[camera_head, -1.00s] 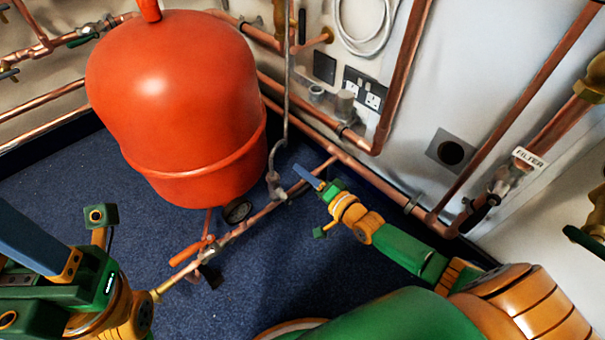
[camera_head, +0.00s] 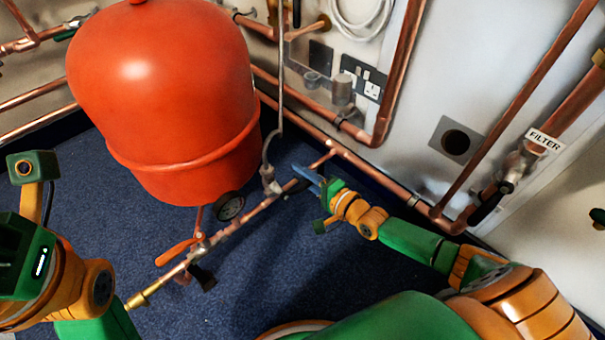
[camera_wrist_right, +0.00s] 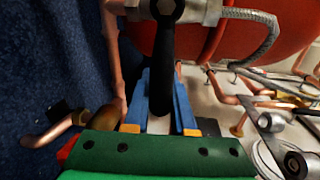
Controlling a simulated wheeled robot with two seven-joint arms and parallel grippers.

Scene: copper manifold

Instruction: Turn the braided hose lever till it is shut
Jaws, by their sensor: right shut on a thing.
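The braided hose (camera_head: 281,95) runs down beside the red vessel to a small metal valve (camera_head: 269,182). The valve's black lever (camera_head: 296,187) points right, toward my right gripper (camera_head: 311,181). In the right wrist view the lever (camera_wrist_right: 162,50) comes down from the valve body (camera_wrist_right: 205,11) between the two blue fingers of the right gripper (camera_wrist_right: 161,98), which is shut on it. The braided hose (camera_wrist_right: 262,40) curves away to the right there. My left arm is at the left edge of the head view; its fingers are out of the frame.
The red vessel (camera_head: 165,95) stands close to the valve on the left. A copper pipe (camera_head: 245,216) with a gauge (camera_head: 229,206) and an orange lever (camera_head: 178,252) runs low across the blue floor (camera_head: 105,215). Wall pipes (camera_head: 380,178) lie behind my right gripper.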

